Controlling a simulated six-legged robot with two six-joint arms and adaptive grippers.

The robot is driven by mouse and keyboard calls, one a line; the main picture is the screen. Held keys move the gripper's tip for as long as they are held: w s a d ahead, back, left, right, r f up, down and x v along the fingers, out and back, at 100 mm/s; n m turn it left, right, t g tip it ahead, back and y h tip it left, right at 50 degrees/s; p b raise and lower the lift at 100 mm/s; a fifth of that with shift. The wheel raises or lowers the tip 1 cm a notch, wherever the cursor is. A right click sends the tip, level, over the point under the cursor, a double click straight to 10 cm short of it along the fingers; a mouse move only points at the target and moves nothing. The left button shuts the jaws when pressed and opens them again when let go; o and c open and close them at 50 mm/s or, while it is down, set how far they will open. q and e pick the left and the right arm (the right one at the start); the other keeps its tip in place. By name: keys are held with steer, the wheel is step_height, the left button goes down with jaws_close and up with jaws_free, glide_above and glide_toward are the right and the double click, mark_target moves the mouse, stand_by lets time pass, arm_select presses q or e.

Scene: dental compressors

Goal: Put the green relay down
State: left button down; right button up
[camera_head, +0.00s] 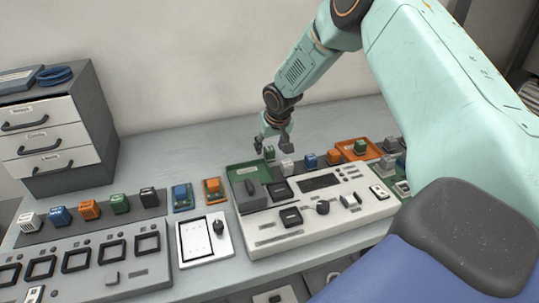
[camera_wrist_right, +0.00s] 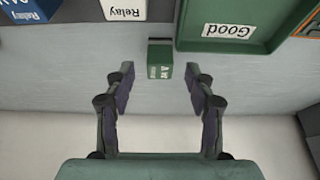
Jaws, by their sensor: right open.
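The green relay (camera_head: 269,153) stands on the grey bench behind the panel, just beyond the back right corner of the green tray (camera_head: 232,170). In the wrist view a finger stands on each side of the relay, with a clear gap on both sides. The tray, labelled "Good" (camera_wrist_right: 230,31), lies close by. My left gripper is not in view.
White (camera_head: 287,169) and blue (camera_head: 310,160) relays stand in a row in front. A drawer cabinet (camera_head: 60,130) stands at the left. The bench behind the gripper is clear up to the wall.

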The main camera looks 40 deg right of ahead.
mark_target(270, 149)
steer(key=x, duration=0.3)
steer(key=shift+w+f+b, duration=0.15)
steer(key=shift+f+b, duration=0.15)
steer(key=shift+b, duration=0.05)
steer(key=shift+r, duration=0.15)
steer(key=shift+c, duration=1.3)
steer(key=c, duration=0.5)
jaws_close()
